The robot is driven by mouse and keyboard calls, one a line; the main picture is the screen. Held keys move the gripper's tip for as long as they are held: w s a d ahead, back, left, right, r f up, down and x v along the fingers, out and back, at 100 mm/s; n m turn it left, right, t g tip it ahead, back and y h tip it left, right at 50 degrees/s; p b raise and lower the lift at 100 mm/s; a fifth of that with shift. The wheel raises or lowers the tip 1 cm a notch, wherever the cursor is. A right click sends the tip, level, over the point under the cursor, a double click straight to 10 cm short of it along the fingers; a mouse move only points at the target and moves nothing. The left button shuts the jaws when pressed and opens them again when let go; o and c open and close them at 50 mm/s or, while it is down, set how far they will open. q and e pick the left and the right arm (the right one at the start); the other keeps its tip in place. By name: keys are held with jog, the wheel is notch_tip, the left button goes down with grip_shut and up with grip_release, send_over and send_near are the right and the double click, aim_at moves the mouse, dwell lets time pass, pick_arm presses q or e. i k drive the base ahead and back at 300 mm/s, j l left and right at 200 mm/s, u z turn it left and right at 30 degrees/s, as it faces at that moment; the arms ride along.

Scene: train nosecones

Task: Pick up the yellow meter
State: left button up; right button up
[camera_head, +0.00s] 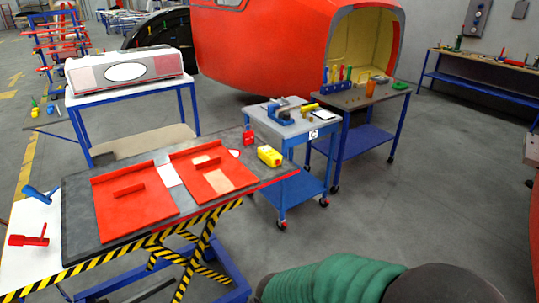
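A yellow box-shaped object (269,156), which looks like the yellow meter, lies on the right end of the dark lift table (85,228), near its edge. A small darker patch shows at its right end. Nothing is touching it from above. Neither of my grippers shows in the head view.
Red plates (135,207) with raised handles cover much of the lift table. A red padlock-like item (248,136) stands near the meter. A blue-legged cart (285,127) with tools is close behind. Open floor lies at right.

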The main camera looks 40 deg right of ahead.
aim_at(266, 153)
jog(key=i+l+u, duration=0.15)
jog(key=l, duration=0.25)
jog(key=i+l+u, duration=0.1)
jog(key=l, duration=0.3)
jog(key=i+l+u, duration=0.15)
jog(key=l, duration=0.3)
jog(key=i+l+u, duration=0.1)
jog(key=l, duration=0.35)
jog(key=i, duration=0.05)
